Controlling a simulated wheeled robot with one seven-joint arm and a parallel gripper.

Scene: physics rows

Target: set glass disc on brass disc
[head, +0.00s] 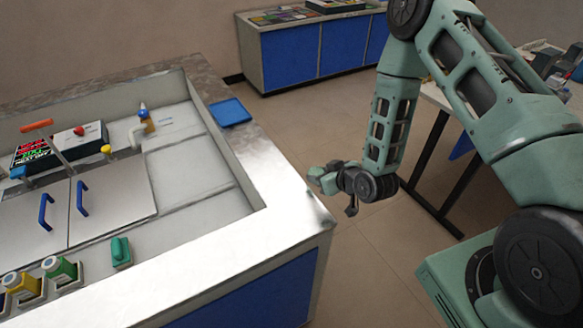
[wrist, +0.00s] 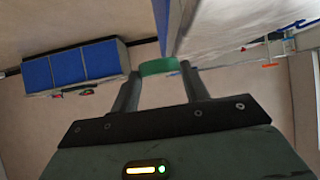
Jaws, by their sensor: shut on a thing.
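A green disc (wrist: 158,66), perhaps the glass disc, is held edge-on between the two fingertips in the wrist view. My gripper (wrist: 158,72) is shut on it; it also shows in the head view (head: 318,177), beside the counter's right corner, apparently over the floor. In the head view I cannot separate the disc clearly from the gripper. I cannot make out a brass disc in either view.
The counter (head: 262,228) has a sunken bay with panels and blue handles (head: 46,212). A blue tray (head: 229,112) lies on its far rim. A green block (head: 120,252) and jars (head: 60,270) stand near left. A blue cabinet (head: 292,55) stands behind; open floor lies between.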

